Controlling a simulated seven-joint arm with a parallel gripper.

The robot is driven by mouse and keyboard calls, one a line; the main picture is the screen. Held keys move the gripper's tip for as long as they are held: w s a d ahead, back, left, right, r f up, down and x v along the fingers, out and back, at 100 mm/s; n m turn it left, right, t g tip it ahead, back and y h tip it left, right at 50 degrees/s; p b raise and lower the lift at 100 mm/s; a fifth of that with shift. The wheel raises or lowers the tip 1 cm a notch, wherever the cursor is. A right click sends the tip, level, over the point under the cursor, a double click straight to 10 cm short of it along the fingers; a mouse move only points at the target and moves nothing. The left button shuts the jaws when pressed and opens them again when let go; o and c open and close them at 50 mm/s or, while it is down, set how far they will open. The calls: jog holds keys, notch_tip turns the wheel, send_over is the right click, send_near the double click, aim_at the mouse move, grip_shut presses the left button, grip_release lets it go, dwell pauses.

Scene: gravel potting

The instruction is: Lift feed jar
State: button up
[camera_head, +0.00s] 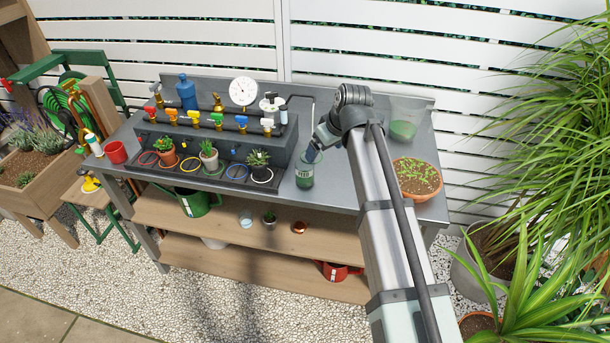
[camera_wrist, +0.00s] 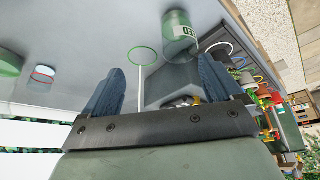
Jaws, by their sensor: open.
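The feed jar (camera_head: 305,175) is a clear jar with green contents and a label reading FEED. It stands on the grey bench top, right of the row of pots. My gripper (camera_head: 314,151) is just above and behind it in the head view, partly covering its top. In the wrist view the jar (camera_wrist: 178,28) lies beyond the fingertips, nearer the right finger. My gripper (camera_wrist: 160,66) is open there, with nothing held between its dark blue fingers. The head view does not show clearly whether a finger touches the jar.
A dark valve rack (camera_head: 225,138) with coloured taps and small potted plants stands left of the jar. A bowl of seedlings (camera_head: 417,180) and a clear container with green contents (camera_head: 403,131) stand to the right. Bare bench top (camera_head: 330,191) lies beside the jar.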

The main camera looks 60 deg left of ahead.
aim_at(305, 173)
jog(key=s+x, duration=0.1)
jog(key=x, duration=0.3)
jog(key=s+x, duration=0.1)
jog(key=x, duration=0.4)
jog(key=s+x, duration=0.1)
jog(key=x, duration=0.3)
jog(key=shift+s+f, duration=0.1)
jog(key=shift+f, duration=0.25)
jog(key=c, duration=1.2)
jog(key=shift+r, duration=0.3)
